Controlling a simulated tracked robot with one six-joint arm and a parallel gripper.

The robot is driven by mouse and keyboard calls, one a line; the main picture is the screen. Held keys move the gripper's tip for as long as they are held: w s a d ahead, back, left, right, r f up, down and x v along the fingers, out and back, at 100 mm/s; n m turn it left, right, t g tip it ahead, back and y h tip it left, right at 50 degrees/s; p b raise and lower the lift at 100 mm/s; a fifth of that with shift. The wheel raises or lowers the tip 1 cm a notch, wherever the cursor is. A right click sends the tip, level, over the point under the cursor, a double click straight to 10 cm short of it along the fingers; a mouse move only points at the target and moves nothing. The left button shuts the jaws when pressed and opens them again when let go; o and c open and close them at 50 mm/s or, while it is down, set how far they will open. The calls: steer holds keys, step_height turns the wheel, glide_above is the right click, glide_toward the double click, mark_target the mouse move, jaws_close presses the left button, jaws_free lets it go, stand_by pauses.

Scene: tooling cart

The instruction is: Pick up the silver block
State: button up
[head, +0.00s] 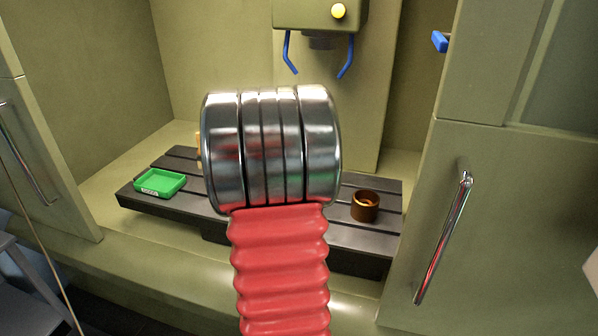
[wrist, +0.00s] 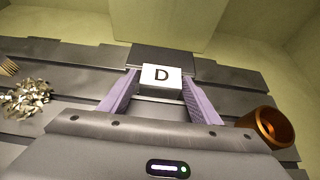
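In the head view my own wrist and arm hide the gripper and the block.
A brown cup (head: 365,206) stands at the table's right; it also shows in the wrist view (wrist: 265,128), close to the right finger. A green tray (head: 160,183) sits at the left. Metal shavings (wrist: 27,97) lie left of my gripper. A machine head (head: 320,14) hangs above.

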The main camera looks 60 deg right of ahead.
steer(key=c, duration=0.9)
steer(key=shift+r, duration=0.15)
steer(key=shift+c, duration=0.2)
steer(key=shift+r, duration=4.9)
